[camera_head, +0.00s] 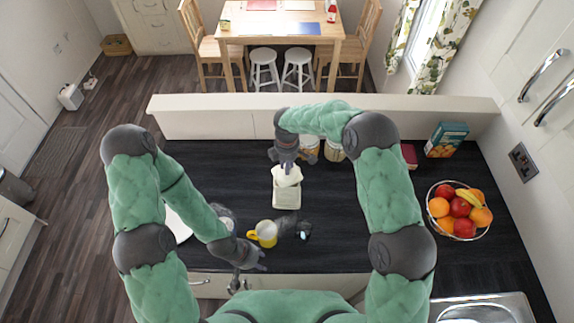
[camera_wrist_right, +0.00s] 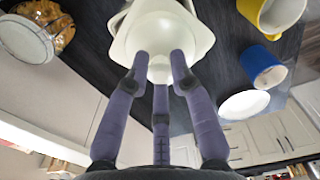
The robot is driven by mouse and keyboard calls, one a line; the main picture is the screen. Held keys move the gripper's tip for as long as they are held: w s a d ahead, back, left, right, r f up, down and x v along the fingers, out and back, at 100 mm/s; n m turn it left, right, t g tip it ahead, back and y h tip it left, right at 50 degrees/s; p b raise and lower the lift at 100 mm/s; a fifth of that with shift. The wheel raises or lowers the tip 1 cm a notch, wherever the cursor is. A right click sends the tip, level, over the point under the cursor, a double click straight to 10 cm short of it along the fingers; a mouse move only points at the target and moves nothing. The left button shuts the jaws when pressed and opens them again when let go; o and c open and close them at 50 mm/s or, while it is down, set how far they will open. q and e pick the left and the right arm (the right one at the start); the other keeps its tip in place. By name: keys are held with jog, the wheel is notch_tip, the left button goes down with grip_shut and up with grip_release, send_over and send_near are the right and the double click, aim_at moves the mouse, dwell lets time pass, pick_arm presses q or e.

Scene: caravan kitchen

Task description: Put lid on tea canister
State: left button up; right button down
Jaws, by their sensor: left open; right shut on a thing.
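The tea canister (camera_head: 286,198) is a cream, squarish container standing on the dark worktop in the middle. My right gripper (camera_head: 288,168) is shut on the knob of the cream lid (camera_head: 287,178), directly over the canister. In the right wrist view the lid (camera_wrist_right: 160,32) fills the top middle, with the fingers (camera_wrist_right: 160,68) around its knob. The lid hides most of the canister; I cannot tell whether the lid touches its rim. My left gripper (camera_head: 249,272) is open and empty at the worktop's front edge, below the yellow mug (camera_head: 267,233).
Glass jars (camera_head: 333,150) stand behind the right gripper, by the raised ledge (camera_head: 330,118). A fruit bowl (camera_head: 459,210) and a teal box (camera_head: 446,139) are at the right. A small dark object (camera_head: 304,229) lies right of the mug. A white plate (camera_head: 177,224) is at the left.

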pick_arm(q)
jog(key=shift+f, duration=0.2)
dwell(0.4)
jog(key=shift+f+b, duration=0.45)
jog(key=shift+b, duration=0.2)
pick_arm(e)
jog(key=shift+f, duration=0.6)
jog(key=c, duration=1.4)
grip_release()
jog(key=shift+o, duration=0.2)
pick_arm(q)
notch_tip(320, 180, up, 5)
jog(key=p, duration=0.5)
jog(key=shift+r, duration=0.1)
pick_arm(e)
notch_tip(320, 180, up, 11)
